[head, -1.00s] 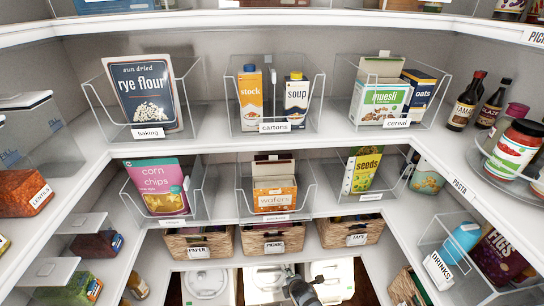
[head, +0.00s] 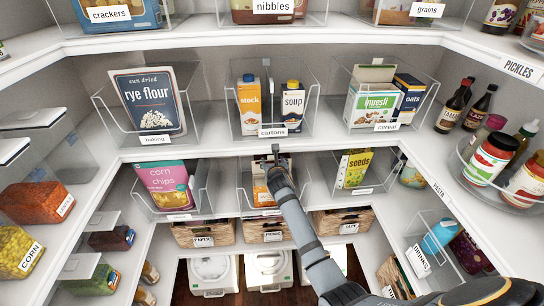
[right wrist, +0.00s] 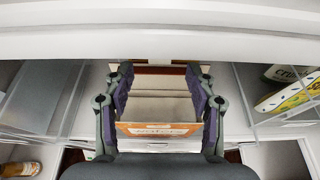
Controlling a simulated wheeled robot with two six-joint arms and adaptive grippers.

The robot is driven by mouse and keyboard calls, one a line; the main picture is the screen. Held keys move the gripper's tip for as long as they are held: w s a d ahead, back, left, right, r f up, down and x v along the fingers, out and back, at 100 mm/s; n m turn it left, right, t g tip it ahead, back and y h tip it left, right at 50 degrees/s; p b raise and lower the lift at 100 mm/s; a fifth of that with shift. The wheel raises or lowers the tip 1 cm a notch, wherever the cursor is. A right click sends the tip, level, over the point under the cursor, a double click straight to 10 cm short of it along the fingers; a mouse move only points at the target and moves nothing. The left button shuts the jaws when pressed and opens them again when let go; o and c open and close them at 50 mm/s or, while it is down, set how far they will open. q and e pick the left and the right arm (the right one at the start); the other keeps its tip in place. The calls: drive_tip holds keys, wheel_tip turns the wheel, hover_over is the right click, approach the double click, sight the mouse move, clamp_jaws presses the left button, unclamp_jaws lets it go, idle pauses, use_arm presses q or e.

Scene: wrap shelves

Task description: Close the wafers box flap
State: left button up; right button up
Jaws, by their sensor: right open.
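The orange and white wafers box (head: 260,192) stands in a clear bin on the middle shelf. My right arm hides much of it in the head view. My right gripper (head: 276,160) is over the box, below the upper shelf's edge. In the right wrist view the wafers box (right wrist: 158,130) shows its orange front edge and pale inside, with its top open. The right gripper (right wrist: 159,80) is open there, one finger on each side of the box. Whether the fingers touch it I cannot tell. My left gripper is not in view.
The white shelf edge (right wrist: 160,35) runs close beyond the fingers. The corn chips bag (head: 163,187) and seeds bag (head: 355,168) stand in bins on either side. Labelled baskets (head: 205,234) sit on the shelf below.

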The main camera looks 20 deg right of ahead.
sight(272, 156)
drive_tip(key=x, duration=0.6)
drive_tip(key=shift+c, duration=0.3)
clamp_jaws()
drive_tip(key=shift+f, duration=0.1)
